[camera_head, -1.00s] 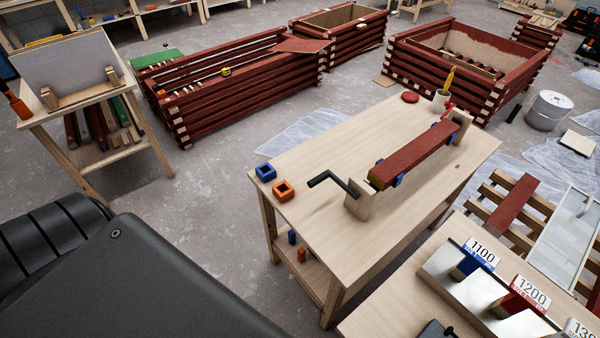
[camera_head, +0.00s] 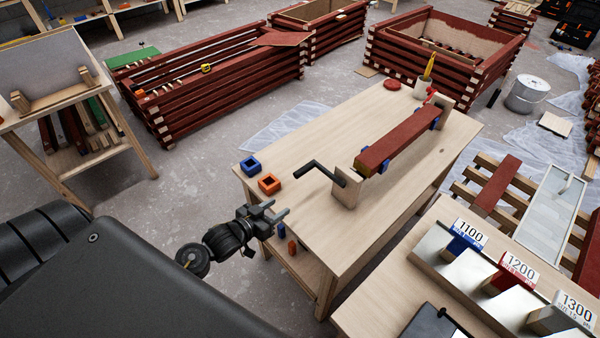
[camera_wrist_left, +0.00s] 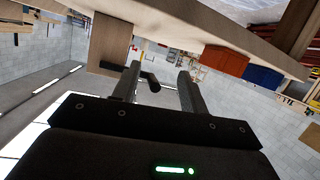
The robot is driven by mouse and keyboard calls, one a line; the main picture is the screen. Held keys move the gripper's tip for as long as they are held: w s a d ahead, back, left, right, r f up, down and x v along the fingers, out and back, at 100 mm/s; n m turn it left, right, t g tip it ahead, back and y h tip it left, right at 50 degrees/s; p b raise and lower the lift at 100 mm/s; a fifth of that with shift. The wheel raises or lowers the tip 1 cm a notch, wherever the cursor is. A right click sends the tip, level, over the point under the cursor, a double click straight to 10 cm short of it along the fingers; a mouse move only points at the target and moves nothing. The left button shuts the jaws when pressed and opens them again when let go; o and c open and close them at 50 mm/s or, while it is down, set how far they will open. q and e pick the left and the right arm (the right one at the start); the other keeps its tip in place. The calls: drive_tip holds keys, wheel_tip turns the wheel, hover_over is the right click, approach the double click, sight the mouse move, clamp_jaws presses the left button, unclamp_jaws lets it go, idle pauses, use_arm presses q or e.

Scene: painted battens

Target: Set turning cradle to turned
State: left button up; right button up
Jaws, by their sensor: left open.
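The turning cradle stands on the wooden workbench in the head view. It has two wooden end posts (camera_head: 347,187), a black crank handle (camera_head: 320,170) at its near left end, and blue clamps holding a red-painted batten (camera_head: 398,141). My left gripper (camera_head: 277,211) is open and empty, just off the bench's front left edge, below and left of the crank. In the left wrist view, the crank handle (camera_wrist_left: 150,80) shows between the open fingers (camera_wrist_left: 155,85), some distance beyond them, close to a wooden post (camera_wrist_left: 110,45). My right gripper is not in view.
A blue block (camera_head: 250,165) and an orange block (camera_head: 269,184) sit on the bench's left corner. A red lid (camera_head: 392,84) and a brush pot (camera_head: 421,90) stand at the back. A rack labelled 1100 to 1300 (camera_head: 470,234) is at lower right. The bench's middle front is clear.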

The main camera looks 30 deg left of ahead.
use_arm(q)
wheel_tip(320, 180, up, 4)
drive_tip(key=w+a+t+h, duration=0.2)
drive_tip(key=w+t+h, duration=0.1)
drive_tip(key=p, duration=0.2)
approach(313, 163)
drive_tip(key=x, duration=0.3)
drive_tip(key=f+x, duration=0.1)
drive_tip(key=x, duration=0.1)
drive_tip(key=shift+w+a, duration=0.15)
drive_tip(key=shift+a, duration=0.05)
clamp_jaws()
